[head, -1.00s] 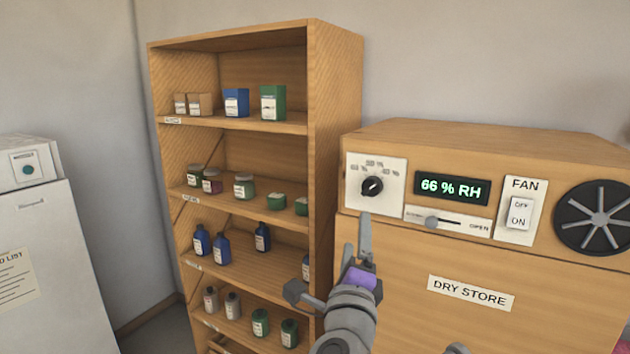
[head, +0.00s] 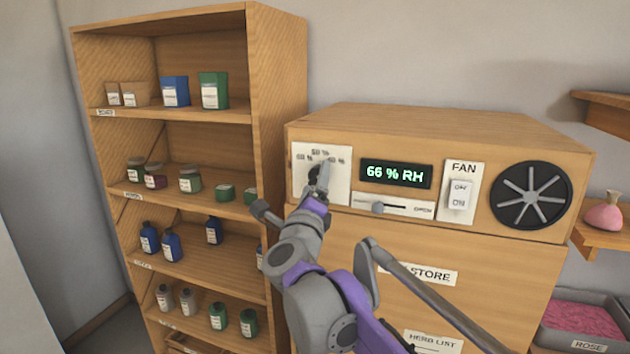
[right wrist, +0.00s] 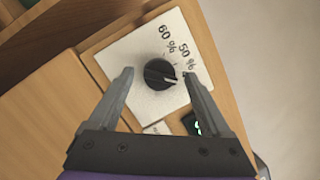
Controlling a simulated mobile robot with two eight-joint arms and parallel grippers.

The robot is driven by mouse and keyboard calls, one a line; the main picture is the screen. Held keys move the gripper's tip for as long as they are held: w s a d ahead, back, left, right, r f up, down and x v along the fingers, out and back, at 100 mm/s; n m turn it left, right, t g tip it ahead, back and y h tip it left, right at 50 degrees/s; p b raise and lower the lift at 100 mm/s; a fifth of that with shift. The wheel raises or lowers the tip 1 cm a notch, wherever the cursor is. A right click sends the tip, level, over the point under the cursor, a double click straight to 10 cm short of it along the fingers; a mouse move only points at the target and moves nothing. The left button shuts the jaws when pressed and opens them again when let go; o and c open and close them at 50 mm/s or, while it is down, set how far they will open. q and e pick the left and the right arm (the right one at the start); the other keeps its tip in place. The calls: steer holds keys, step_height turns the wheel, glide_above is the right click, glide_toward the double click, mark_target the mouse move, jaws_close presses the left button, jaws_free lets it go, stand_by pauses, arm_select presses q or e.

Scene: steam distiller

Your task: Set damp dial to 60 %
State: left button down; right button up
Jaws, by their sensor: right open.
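The damp dial is a black round knob (right wrist: 160,74) on a white plate (head: 338,190) at the upper left of the wooden dry store cabinet. In the right wrist view the plate shows "60 %" and "50 %" marks; the knob's white pointer line aims right, below the "50 %" mark. Another mark is mostly hidden by a finger. My right gripper (head: 321,180) is open in front of the dial and partly covers it in the head view. In the right wrist view its fingers (right wrist: 158,76) flank the knob; contact cannot be told. My left gripper is not in view.
The display (head: 396,173) reads 66 % RH. Beside it are a slider (head: 378,207), a fan switch (head: 459,194) and a round fan vent (head: 531,195). A wooden shelf (head: 278,120) with jars, bottles and boxes stands close on the left.

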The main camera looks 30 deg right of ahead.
steer(key=shift+w+d, duration=0.1)
steer(key=shift+w, duration=0.05)
steer(key=shift+c, duration=0.3)
jaws_close()
